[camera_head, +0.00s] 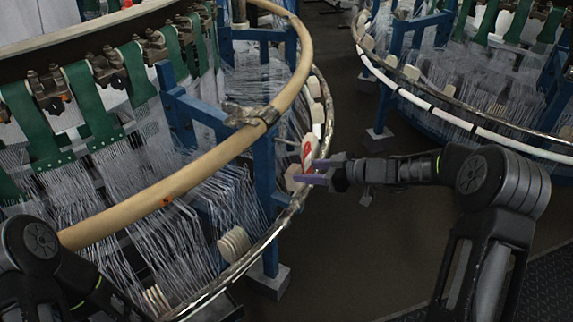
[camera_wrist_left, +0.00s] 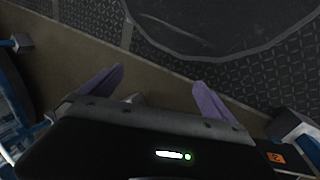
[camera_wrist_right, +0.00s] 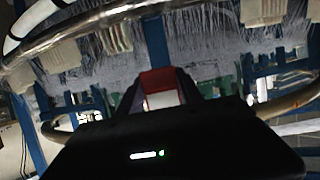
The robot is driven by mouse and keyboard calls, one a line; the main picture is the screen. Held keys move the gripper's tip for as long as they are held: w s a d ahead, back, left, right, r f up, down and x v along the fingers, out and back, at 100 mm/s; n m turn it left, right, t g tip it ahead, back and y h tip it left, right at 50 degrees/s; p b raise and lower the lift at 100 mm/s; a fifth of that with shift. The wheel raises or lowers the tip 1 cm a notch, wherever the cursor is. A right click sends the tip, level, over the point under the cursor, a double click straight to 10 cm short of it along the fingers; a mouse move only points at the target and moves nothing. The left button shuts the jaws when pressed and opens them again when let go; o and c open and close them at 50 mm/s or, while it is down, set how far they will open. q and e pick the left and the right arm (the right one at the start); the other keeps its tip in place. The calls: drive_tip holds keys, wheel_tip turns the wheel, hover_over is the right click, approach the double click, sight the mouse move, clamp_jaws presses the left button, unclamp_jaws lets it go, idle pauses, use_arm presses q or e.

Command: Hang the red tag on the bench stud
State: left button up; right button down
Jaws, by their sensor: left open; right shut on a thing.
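The red tag (camera_head: 308,150), red with white parts, is held at the tips of my right gripper (camera_head: 312,172), beside the left loom's outer rail. In the right wrist view the tag (camera_wrist_right: 160,84) shows red and white between the fingers, partly hidden by the gripper body. My right gripper is shut on it. I cannot tell whether the tag touches the rail. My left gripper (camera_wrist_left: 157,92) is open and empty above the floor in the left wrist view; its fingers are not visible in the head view. I cannot make out the bench stud.
The left loom has a tan ring (camera_head: 185,178), blue posts (camera_head: 264,180) and a metal outer rail (camera_head: 262,243) close to my right gripper. A second loom with a white-and-black ring (camera_head: 440,112) stands at the right. The floor (camera_head: 345,235) between them is clear.

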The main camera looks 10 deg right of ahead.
use_arm(q)
drive_tip(key=shift+r, duration=0.1)
wheel_tip(320, 180, up, 23)
drive_tip(key=s+p, duration=0.1)
drive_tip(key=p, duration=2.3)
drive_tip(key=shift+a+r+g, duration=0.15)
drive_tip(key=shift+a+g, duration=0.15)
drive_tip(key=shift+a, duration=0.1)
use_arm(e)
drive_tip(key=s+a+r, duration=0.1)
drive_tip(key=s+r, duration=0.7)
drive_tip(key=r, duration=0.3)
drive_tip(key=s+a+r+n+g, duration=0.1)
drive_tip(key=s+r, duration=0.8)
drive_tip(key=r, duration=0.2)
drive_tip(key=shift+r+y, duration=0.2)
drive_tip(key=shift+y, duration=0.2)
